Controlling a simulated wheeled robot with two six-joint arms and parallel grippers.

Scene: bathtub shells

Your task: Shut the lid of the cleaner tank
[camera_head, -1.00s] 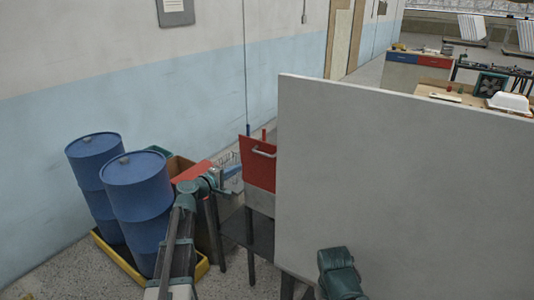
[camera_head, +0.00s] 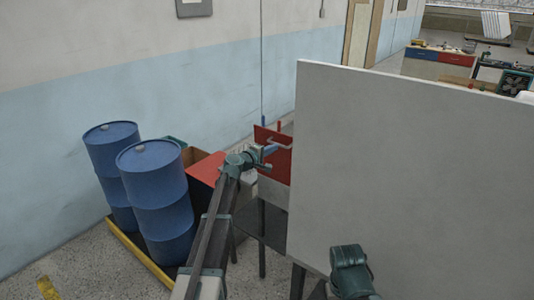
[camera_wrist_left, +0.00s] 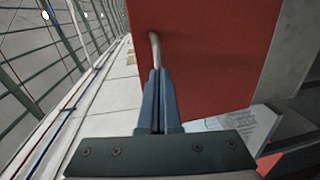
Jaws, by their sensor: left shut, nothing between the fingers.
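The red lid (camera_head: 280,170) stands raised and steep above the pale tank body (camera_head: 272,190) in the head view. In the left wrist view the lid's red face (camera_wrist_left: 215,55) fills the upper middle, with a bent metal handle (camera_wrist_left: 153,44) at its left side. My left gripper (camera_head: 266,155) is in front of the lid. Its fingers (camera_wrist_left: 157,78) are shut and empty, with their tips close to the handle; I cannot tell whether they touch. The large grey panel hides the right part of the tank. My right gripper is not in view.
A large grey panel (camera_head: 400,170) blocks the right side. Two blue drums (camera_head: 160,205) stand in a yellow-edged tray (camera_head: 140,250) at the left, beside a red-topped box (camera_head: 207,168). A wire rack (camera_wrist_left: 65,50) shows in the left wrist view.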

